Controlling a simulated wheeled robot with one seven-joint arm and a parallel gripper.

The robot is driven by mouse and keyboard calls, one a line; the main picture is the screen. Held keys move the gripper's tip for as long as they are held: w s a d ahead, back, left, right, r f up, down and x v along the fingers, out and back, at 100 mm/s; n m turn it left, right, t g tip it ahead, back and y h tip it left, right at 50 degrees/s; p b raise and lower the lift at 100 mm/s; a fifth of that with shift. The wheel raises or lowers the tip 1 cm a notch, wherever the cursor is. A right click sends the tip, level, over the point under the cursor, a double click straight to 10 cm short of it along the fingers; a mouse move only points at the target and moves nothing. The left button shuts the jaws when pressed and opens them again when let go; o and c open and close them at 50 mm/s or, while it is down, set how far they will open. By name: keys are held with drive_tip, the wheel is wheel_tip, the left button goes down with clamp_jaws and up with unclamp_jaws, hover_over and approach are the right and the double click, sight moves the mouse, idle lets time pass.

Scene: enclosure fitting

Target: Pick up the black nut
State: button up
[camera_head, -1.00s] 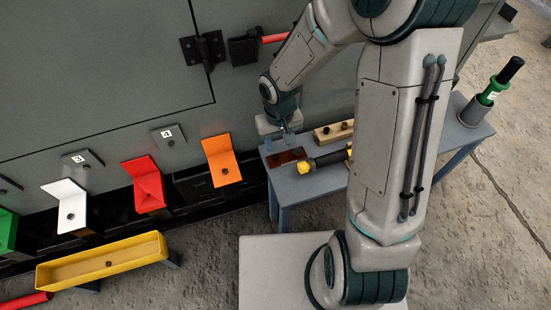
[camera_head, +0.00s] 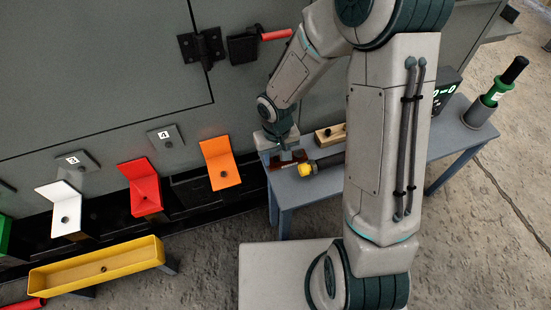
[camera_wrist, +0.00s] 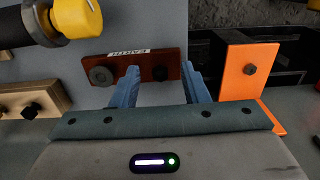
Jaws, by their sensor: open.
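A red-brown block (camera_wrist: 140,66) with a white label reading EARTH lies on the blue-grey bench (camera_head: 290,188). My gripper (camera_wrist: 160,82) is open.
A wooden block (camera_wrist: 40,98) with dark nuts and a yellow-ended black tool (camera_wrist: 80,18) lie beside the block. An orange bracket (camera_wrist: 248,88) with a dark nut stands close by. A yellow tray (camera_head: 60,276) holds another dark piece. The grey enclosure wall rises behind.

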drive_tip(key=shift+f, duration=0.2)
idle(0.3)
clamp_jaws()
drive_tip(key=shift+r, duration=0.15)
wheel_tip(320, 180, up, 5)
drive_tip(key=p, duration=0.2)
drive_tip(key=shift+p, duration=0.3)
drive_tip(key=s+d+r+p, duration=0.3)
drive_tip(key=d+r+p, duration=0.4)
drive_tip(key=d+r, duration=0.2)
drive_tip(key=shift+d+r, duration=0.15)
drive_tip(key=shift+d, duration=0.95)
drive_tip(key=shift+s, duration=0.1)
